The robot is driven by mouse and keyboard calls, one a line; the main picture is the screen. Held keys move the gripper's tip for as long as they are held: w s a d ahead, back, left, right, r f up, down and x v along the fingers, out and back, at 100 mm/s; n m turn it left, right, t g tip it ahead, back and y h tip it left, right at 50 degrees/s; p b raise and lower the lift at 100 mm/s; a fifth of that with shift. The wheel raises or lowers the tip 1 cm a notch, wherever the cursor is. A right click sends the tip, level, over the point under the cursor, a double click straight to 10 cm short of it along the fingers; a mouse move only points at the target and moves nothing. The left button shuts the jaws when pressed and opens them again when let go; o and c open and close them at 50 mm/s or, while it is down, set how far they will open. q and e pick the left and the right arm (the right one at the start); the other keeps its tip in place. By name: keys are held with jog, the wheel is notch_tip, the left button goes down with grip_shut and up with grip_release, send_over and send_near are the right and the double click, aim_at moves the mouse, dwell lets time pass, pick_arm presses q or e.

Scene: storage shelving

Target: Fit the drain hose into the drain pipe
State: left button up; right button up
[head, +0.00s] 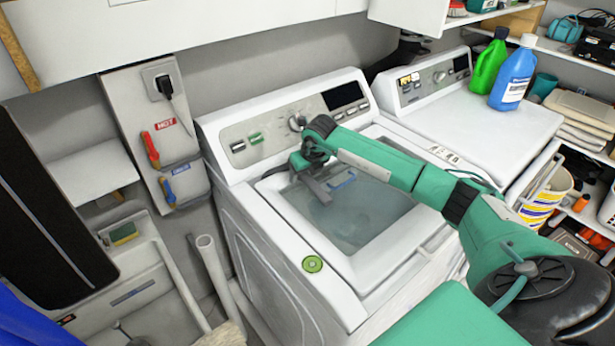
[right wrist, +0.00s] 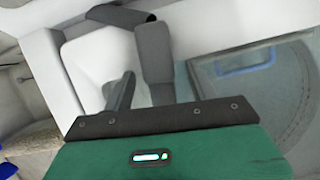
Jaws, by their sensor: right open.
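The drain pipe looks to be the pale open-topped pipe (head: 212,262) standing upright in the gap left of the washer. My right gripper (head: 314,182) is over the washer's top, right of and apart from that pipe. Its two dark grey fingers also show in the right wrist view (right wrist: 139,55), spread apart with nothing seen between them. A short dark grey piece (right wrist: 108,14) lies near the longer fingertip; I cannot tell if it is the drain hose. No drain hose is clearly visible in the head view. My left gripper is not in view.
The washer (head: 290,275) has a see-through lid, and a round green sticker (head: 313,264) near its front. The dryer (head: 475,115) carries a green bottle (head: 489,65) and a blue bottle (head: 513,78). Red (head: 150,150) and blue (head: 167,191) valve handles are on the wall panel.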

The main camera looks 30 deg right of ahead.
jog(key=c, duration=1.1)
jog(key=shift+r, duration=0.1)
